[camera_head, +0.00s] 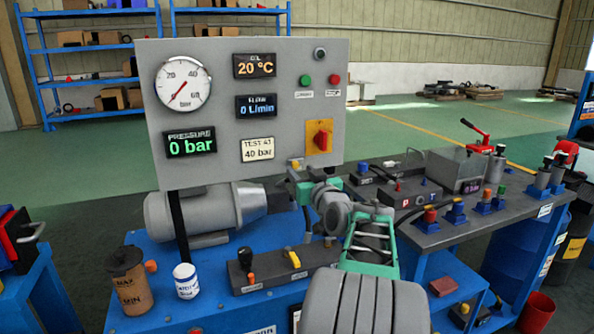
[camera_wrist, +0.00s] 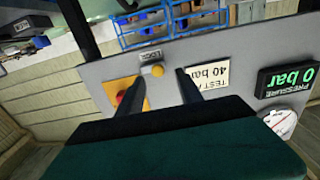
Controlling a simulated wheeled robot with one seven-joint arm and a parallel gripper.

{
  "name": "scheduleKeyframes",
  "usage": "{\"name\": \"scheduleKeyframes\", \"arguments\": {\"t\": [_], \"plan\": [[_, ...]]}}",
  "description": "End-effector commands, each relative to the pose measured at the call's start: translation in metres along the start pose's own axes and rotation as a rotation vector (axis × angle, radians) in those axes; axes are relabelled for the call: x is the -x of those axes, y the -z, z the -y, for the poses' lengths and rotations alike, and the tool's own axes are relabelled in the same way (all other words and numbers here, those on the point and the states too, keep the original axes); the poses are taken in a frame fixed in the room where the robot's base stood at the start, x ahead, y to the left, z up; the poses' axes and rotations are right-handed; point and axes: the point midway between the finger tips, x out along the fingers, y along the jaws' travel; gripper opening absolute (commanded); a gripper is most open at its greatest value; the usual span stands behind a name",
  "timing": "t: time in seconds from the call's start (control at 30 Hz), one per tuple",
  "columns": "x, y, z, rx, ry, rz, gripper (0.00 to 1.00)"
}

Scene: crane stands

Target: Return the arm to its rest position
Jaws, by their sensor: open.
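My arm reaches forward in the head view, and my gripper (camera_head: 299,172) is at the lower edge of the grey panel (camera_head: 225,95). In the wrist view, which looks upside down, the two dark fingers of my gripper (camera_wrist: 161,73) are apart. Nothing is seen held. The yellow plate with a red-orange switch (camera_head: 320,137) is on the panel just above my gripper, and it shows in the wrist view (camera_wrist: 125,95).
The blue bench below carries a grey motor (camera_head: 205,215), a brown canister (camera_head: 130,280), a white can (camera_head: 186,281) and a lever block (camera_head: 272,268). To the right, a dark bench (camera_head: 475,225) holds fittings and a metal box (camera_head: 455,170).

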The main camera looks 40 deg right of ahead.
Motion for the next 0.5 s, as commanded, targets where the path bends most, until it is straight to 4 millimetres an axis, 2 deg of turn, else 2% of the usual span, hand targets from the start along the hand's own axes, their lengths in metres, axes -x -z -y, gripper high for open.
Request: {"name": "scheduleKeyframes", "arguments": {"t": [0.1, 0.2, 0.5], "plan": [[0.024, 0.0, -0.001, 0.0, -0.002, 0.0, 0.43], [0.035, 0.0, 0.0, 0.0, 0.0, 0.0, 0.43], [0.038, -0.001, 0.001, 0.0, 0.002, 0.001, 0.43]]}}
